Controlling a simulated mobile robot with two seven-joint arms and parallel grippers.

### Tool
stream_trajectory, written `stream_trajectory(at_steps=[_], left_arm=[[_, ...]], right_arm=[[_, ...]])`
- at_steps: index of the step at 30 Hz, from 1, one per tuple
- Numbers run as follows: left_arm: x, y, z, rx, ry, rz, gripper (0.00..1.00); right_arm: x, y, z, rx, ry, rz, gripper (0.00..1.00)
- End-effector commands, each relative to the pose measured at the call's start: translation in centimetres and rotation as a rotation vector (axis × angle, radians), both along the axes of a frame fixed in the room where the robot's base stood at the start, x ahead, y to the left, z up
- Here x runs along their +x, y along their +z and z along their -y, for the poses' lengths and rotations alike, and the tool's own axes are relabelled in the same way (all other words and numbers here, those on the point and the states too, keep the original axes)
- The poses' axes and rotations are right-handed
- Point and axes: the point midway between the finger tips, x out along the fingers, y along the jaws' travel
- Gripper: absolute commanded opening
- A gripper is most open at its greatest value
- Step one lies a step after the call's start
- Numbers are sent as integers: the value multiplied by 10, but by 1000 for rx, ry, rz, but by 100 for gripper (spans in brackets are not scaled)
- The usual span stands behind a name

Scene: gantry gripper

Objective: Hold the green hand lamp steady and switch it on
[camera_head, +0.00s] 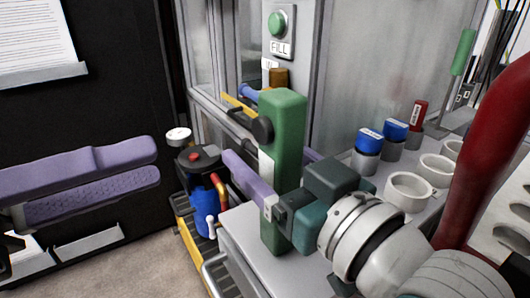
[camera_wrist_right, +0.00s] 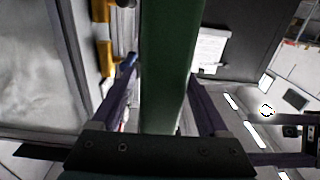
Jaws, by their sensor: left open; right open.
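The green hand lamp (camera_head: 286,125) stands upright at the near edge of the grey worktop, with a round black knob (camera_head: 262,131) and a white label on its left side. My right gripper (camera_head: 268,157) is open, with one purple finger on either side of the lamp. In the right wrist view the lamp (camera_wrist_right: 166,70) runs between the two fingers, with gaps visible beside it. My left gripper (camera_head: 156,166) is off to the left, open and empty, well apart from the lamp. Whether the lamp is lit cannot be seen.
A blue canister (camera_head: 203,188) with a dark lid stands left of the lamp. A green FILL button (camera_head: 280,24) is on the cabinet post behind. Blue-capped jars (camera_head: 368,142), white cups (camera_head: 408,191) and a red hose (camera_head: 488,150) are to the right.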

Motion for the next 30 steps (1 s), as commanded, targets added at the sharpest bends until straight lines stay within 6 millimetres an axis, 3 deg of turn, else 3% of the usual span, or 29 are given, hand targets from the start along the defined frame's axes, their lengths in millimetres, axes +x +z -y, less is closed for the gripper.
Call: stream_trajectory(at_steps=[9,30], left_arm=[[0,0,0,0,0,0,50],[0,0,0,0,0,0,50]], right_arm=[[3,0,-2,0,1,0,78],[2,0,-2,-1,0,-1,0]])
